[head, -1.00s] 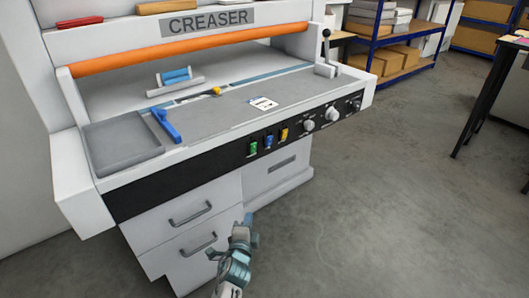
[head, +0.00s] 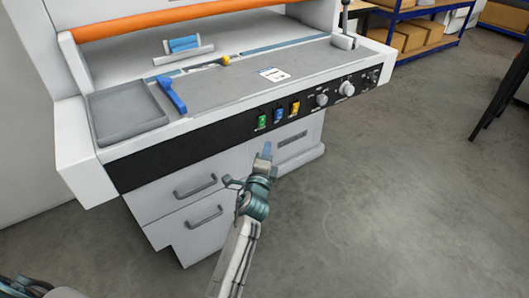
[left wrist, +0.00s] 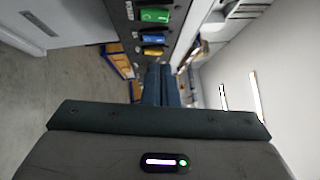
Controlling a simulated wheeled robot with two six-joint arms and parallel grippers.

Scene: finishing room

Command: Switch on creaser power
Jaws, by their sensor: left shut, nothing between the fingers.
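The creaser (head: 150,160) is a white machine with a black front panel. The panel carries a green rocker switch (head: 262,121), a blue one (head: 278,115) and a yellow one (head: 294,108). Their labels are too small to read. In the left wrist view the green switch (left wrist: 155,15), blue switch (left wrist: 152,37) and yellow switch (left wrist: 152,51) show at the top. My left gripper (head: 266,152) is shut and empty, just below and in front of the switches, apart from the panel. My right gripper is not in view.
Round knobs (head: 346,89) sit right of the switches. Drawers (head: 196,201) are below the panel. Grey floor (head: 390,200) to the right is clear.

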